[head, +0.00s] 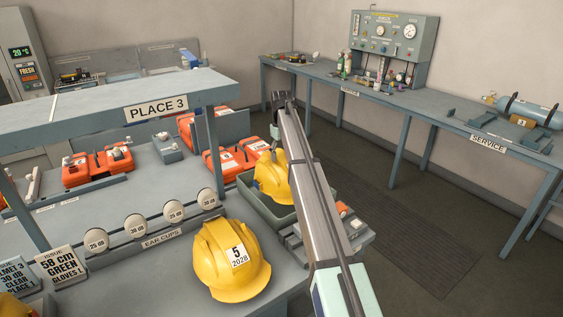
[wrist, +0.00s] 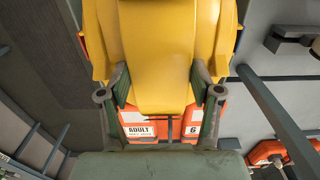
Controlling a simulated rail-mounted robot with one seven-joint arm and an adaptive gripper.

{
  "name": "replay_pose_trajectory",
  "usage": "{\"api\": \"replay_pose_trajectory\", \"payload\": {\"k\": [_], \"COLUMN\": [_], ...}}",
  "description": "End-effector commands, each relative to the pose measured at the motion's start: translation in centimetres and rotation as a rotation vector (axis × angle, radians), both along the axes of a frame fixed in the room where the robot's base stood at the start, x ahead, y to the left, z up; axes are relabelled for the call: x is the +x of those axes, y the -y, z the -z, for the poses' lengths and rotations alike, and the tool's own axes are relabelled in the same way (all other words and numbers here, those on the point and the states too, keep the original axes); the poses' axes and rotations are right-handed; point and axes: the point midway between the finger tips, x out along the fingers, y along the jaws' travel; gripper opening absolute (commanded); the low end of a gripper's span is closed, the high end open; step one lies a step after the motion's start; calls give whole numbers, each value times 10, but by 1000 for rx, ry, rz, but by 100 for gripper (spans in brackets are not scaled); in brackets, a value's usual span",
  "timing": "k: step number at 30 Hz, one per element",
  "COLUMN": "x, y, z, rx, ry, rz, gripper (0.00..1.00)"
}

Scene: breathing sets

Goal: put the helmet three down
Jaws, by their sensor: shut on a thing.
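My gripper (wrist: 160,88) is shut on a yellow helmet (wrist: 160,40), with one finger on each side of its shell. In the head view a yellow helmet (head: 270,180), apparently the held one, shows left of my arm, over or in a grey bin (head: 255,213); I cannot tell whether it touches the bin. Another yellow helmet (head: 231,262), marked 5 and 2028, stands on the near bench. The PLACE 3 label (head: 157,108) is on the raised shelf at left.
Orange cases (head: 98,166) lie on the bench behind; orange cases (wrist: 138,130) also show beneath the held helmet. Round ear cups (head: 136,226) stand in a row by issue cards (head: 62,268). A service bench (head: 440,120) runs along the right wall, with open floor before it.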

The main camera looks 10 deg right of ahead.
Motion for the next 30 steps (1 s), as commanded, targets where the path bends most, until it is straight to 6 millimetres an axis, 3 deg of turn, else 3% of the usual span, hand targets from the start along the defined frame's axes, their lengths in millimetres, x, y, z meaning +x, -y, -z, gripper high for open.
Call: {"api": "replay_pose_trajectory", "payload": {"k": [5,15,26,27,28,30], "x": [0,0,0,0,0,0], "y": [0,0,0,0,0,0], "z": [8,45,49,49,49,49], "rx": [0,0,0,0,0,0], "ry": [0,0,0,0,0,0], "rz": [0,0,0,0,0,0], "gripper": [0,0,0,74,85,89]}}
